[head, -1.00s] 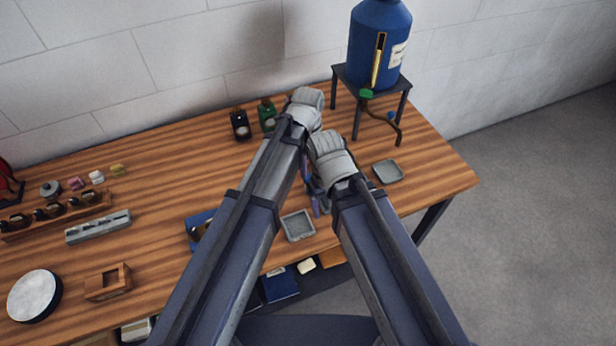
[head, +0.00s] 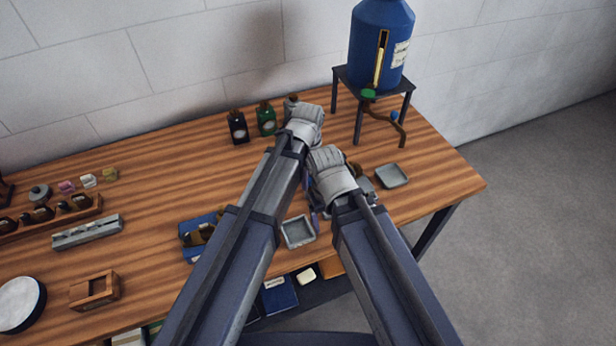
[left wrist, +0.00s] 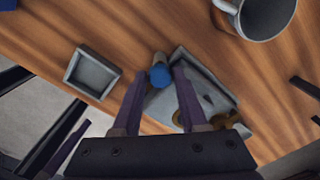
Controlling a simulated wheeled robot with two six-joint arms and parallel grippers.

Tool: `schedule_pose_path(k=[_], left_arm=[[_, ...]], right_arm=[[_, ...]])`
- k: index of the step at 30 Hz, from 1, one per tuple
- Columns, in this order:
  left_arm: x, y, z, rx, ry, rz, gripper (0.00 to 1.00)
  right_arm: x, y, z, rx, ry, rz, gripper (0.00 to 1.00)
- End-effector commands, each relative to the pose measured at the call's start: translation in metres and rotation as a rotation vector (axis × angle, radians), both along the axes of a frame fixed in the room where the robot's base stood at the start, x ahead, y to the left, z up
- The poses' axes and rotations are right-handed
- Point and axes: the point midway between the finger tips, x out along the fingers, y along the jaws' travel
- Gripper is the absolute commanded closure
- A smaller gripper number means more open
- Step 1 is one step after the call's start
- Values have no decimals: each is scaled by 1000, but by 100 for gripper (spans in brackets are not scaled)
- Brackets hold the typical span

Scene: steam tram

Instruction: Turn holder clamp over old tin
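A grey metal piece (left wrist: 205,90) with brass-coloured parts and a short stem with a blue end (left wrist: 159,76), probably the holder and its clamp, lies below my left gripper. My left gripper (left wrist: 156,76) has its two purple fingers apart, one on each side of the blue end, with gaps showing. In the head view my left gripper (head: 309,198) is partly hidden by the right arm. A square grey tray (left wrist: 93,73), perhaps the old tin, is near the table edge; it also shows in the head view (head: 298,231). My right gripper's fingers are hidden in the head view.
A second square tray (head: 391,175) lies at the right. A blue tank (head: 379,45) stands on a dark stand with a bent outlet pipe (head: 398,128). A black bottle (head: 238,128) and a green bottle (head: 266,119) stand behind. A grey mug (left wrist: 262,15) is close by. Free wood lies at centre left.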

Motion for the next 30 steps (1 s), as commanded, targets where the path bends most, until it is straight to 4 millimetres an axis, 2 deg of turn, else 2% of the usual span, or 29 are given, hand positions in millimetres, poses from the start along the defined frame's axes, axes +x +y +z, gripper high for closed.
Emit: schedule_pose_path(k=[1, 11, 22, 30], left_arm=[[0, 0, 0, 0, 0, 0, 64], [0, 0, 0, 0, 0, 0, 100], [0, 0, 0, 0, 0, 14, 100], [0, 0, 0, 0, 0, 145, 100]], right_arm=[[0, 0, 0, 0, 0, 0, 17], [0, 0, 0, 0, 0, 0, 17], [0, 0, 0, 0, 0, 0, 17], [0, 0, 0, 0, 0, 0, 17]])
